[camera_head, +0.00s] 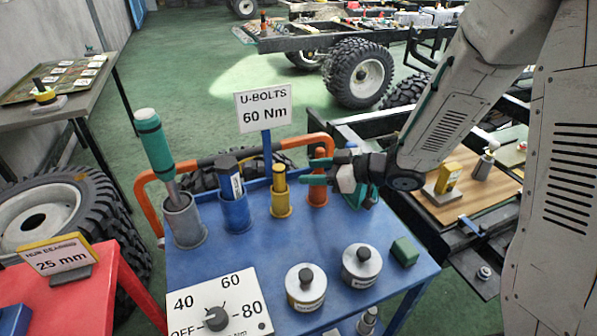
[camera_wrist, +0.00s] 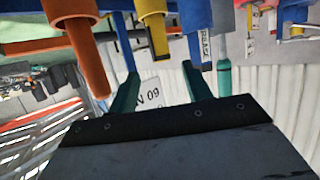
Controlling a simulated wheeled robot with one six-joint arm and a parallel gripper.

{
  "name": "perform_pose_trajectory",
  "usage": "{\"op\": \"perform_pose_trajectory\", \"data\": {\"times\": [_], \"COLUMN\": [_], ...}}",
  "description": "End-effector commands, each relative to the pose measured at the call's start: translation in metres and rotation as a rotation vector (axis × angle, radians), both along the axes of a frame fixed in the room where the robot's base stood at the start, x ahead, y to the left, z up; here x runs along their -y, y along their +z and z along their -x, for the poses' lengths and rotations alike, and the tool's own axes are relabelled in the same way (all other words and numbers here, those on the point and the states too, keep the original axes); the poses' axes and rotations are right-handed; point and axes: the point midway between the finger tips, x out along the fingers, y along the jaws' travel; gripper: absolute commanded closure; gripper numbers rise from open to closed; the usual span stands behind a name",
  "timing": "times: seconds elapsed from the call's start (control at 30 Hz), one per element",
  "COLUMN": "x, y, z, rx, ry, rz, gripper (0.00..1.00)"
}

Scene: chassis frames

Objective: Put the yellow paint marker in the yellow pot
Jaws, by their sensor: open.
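The yellow paint marker (camera_head: 279,178) stands upright in the yellow pot (camera_head: 281,207) on the blue cart. The wrist view is inverted and shows the marker (camera_wrist: 158,38) hanging out of the pot (camera_wrist: 152,7). My gripper (camera_head: 317,171) is open, its green fingers pointing left, over the orange pot's side and right of the yellow marker. In the wrist view the gap between the fingertips (camera_wrist: 159,72) is empty, with the yellow marker beyond it and apart from the fingers. The marker's lower end is hidden inside the pot.
An orange pot (camera_head: 317,196) with an orange marker stands right of the yellow one. A blue pot (camera_head: 237,213) and a grey pot (camera_head: 185,222) with a green-handled tool stand left. An orange rail (camera_head: 215,159) and a U-bolts sign (camera_head: 263,107) rise behind.

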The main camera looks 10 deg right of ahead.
Motion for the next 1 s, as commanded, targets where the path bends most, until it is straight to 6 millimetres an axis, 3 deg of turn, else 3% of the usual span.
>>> {"op": "perform_pose_trajectory", "data": {"times": [0.27, 0.43, 0.57, 0.67, 0.77, 0.87, 1.0], "x": [0.008, 0.02, 0.054, 0.098, 0.143, 0.179, 0.204], "y": [0.003, 0.013, 0.035, 0.064, 0.089, 0.11, 0.128], "z": [0.004, -0.007, -0.024, -0.027, -0.01, 0.027, 0.103], "rx": [0.001, 0.025, 0.053, 0.041, -0.029, -0.15, -0.389], "ry": [0.0, -0.075, -0.262, -0.475, -0.68, -0.854, -1.019], "rz": [0.0, 0.07, 0.222, 0.365, 0.479, 0.559, 0.61], "gripper": [0.51, 0.51, 0.51, 0.51, 0.51, 0.51, 0.51]}}
